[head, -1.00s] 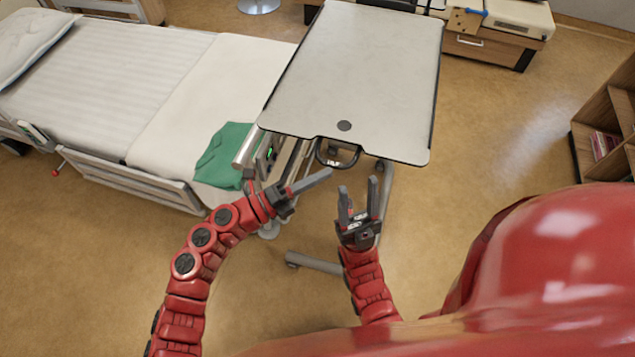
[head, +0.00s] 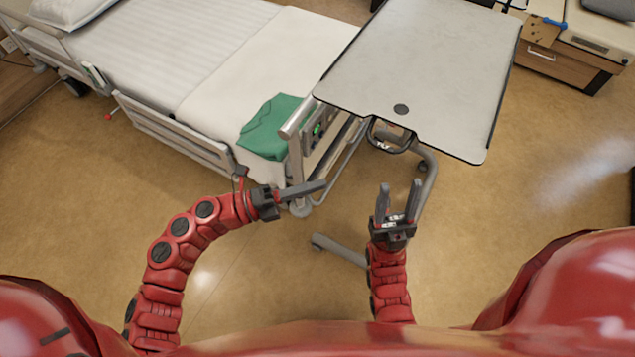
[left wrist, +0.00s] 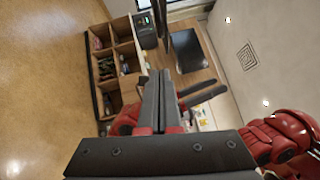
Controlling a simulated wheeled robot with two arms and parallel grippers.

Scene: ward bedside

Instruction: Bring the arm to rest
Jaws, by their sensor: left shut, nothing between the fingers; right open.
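My left arm (head: 178,240) comes in from the left in the head view, bent over the floor. Its gripper (head: 322,186) is shut and empty, pointing right, in front of the bed's foot end. In the left wrist view its two fingers (left wrist: 160,100) lie together with nothing between them. My right gripper (head: 400,188) stands to its right in the head view, open and empty, its fingers pointing away from me below the overbed table's near edge. The two grippers are apart.
The grey overbed table (head: 430,60) stands ahead, its wheeled base leg (head: 340,250) near my right gripper. The bed (head: 190,50) is at the left, with a green cloth (head: 270,130) at its foot end. A wooden cabinet (head: 565,65) is at the far right. Bare floor lies right of the table.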

